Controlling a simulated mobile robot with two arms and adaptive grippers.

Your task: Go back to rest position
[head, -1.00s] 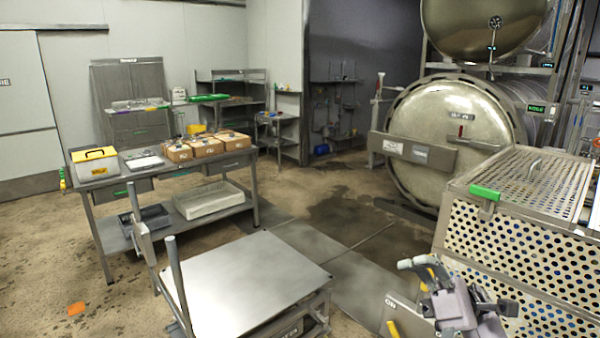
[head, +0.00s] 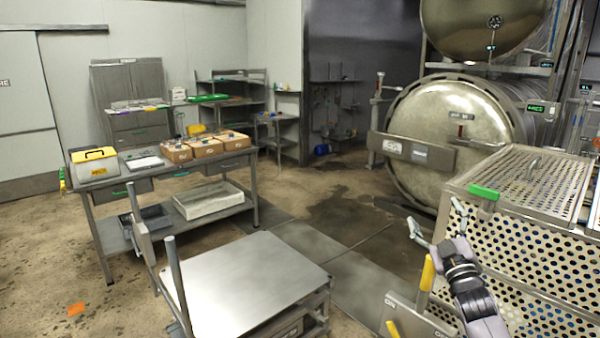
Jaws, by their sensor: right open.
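My right gripper (head: 436,219) is at the lower right of the head view, with its arm coming up from the bottom edge. Its two fingers are spread apart, point up and away, and hold nothing. It is in front of the perforated metal basket (head: 510,255), overlapping its left side in the picture; I cannot tell the gap between them. A yellow handle (head: 427,274) stands just left of my right wrist. My left gripper is not in view.
A steel cart (head: 245,280) stands in front at the lower middle. A large round autoclave door (head: 450,115) is behind the basket. A workbench (head: 108,187) with boxes is at the left. Open floor (head: 340,200) lies between bench and autoclave.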

